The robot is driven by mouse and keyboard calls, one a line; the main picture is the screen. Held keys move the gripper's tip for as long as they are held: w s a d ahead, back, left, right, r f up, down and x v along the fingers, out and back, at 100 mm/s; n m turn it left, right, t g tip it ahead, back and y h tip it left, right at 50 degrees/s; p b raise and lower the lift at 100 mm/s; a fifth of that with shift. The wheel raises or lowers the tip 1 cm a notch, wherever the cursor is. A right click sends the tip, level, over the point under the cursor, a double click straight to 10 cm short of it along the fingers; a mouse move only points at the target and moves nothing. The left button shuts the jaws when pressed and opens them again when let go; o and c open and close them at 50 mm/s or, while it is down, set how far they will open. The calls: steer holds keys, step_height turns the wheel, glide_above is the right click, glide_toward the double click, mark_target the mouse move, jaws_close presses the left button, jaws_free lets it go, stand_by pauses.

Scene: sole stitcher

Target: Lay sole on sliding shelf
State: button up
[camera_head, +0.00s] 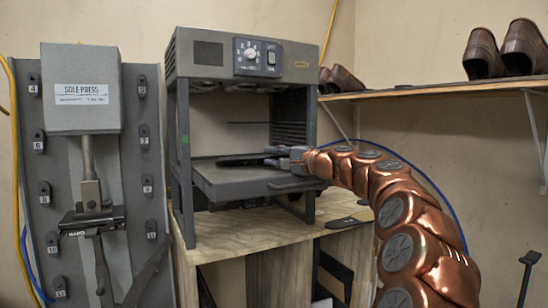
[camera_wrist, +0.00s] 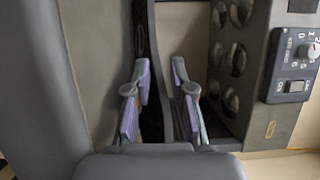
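The dark sole (camera_head: 240,160) lies flat on or just over the grey sliding shelf (camera_head: 228,186) in the central machine; the exact contact is hard to tell. My gripper (camera_head: 272,156) is at the sole's right end, low over the shelf. In the wrist view the purple-padded fingers of my gripper (camera_wrist: 161,70) stand apart, with a gap on the upper side. The dark sole (camera_wrist: 152,125) shows as a thin strip between them, close to the left finger. Part of the sole is hidden by the fingers.
The machine's upper housing (camera_head: 215,52) with its dial hangs over the shelf, and posts flank it. A wooden stand (camera_head: 225,235) bears the machine. A sole press (camera_head: 82,90) stands at left. Brown shoes (camera_head: 482,55) sit on a wall shelf (camera_head: 430,91) at right.

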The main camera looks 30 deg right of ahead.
steer(key=shift+o, duration=0.8)
steer(key=shift+f, duration=0.1)
steer(key=shift+w+r+p, duration=0.1)
steer(key=shift+r+p, duration=0.45)
steer(key=shift+r, duration=0.1)
steer(key=b+v, duration=0.4)
steer(key=v, duration=0.8)
